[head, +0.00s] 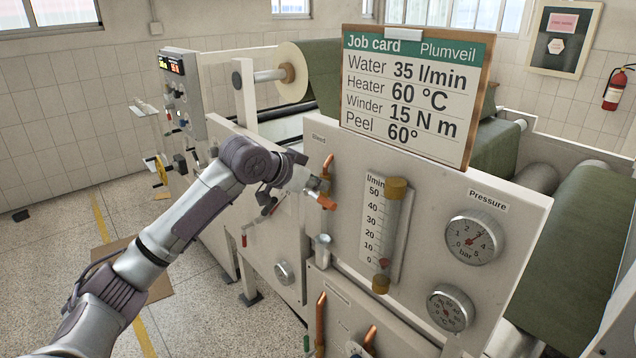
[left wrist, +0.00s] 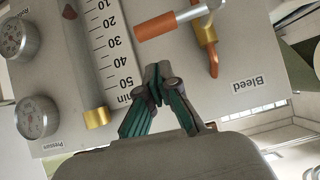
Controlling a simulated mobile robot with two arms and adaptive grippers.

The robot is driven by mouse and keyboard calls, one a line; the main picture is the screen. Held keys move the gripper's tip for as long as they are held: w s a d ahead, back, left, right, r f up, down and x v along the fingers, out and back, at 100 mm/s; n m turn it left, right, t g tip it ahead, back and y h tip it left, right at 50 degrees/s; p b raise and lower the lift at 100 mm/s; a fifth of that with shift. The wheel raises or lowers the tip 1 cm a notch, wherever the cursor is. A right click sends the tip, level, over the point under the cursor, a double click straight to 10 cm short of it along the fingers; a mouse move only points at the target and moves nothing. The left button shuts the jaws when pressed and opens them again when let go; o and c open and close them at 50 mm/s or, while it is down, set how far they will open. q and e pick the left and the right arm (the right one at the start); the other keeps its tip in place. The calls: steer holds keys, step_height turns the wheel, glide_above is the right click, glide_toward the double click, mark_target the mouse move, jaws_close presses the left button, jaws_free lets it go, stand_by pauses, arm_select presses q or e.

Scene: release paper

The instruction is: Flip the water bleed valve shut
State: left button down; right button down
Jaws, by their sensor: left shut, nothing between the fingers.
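The bleed valve is a brass body (left wrist: 206,32) on a copper pipe, under the label "Bleed" on the white panel. Its orange lever (head: 322,201) sticks out sideways, toward the flow gauge. The lever also shows in the left wrist view (left wrist: 156,26), where the picture is upside down. My right gripper is not in view.
A flow gauge (head: 395,225) with brass ends stands right of the valve. A pressure dial (head: 474,237) and a lower dial (head: 450,308) are farther right. The job card (head: 413,95) rises above the panel. Copper pipes (head: 320,320) stand below.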

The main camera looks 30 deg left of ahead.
arm_select(q)
steer(key=b+v, duration=0.5)
steer(key=v, duration=0.5)
steer(key=shift+a, duration=0.2)
steer(key=shift+w+f, duration=0.1)
steer(key=shift+w, duration=0.1)
steer(key=shift+s, duration=0.1)
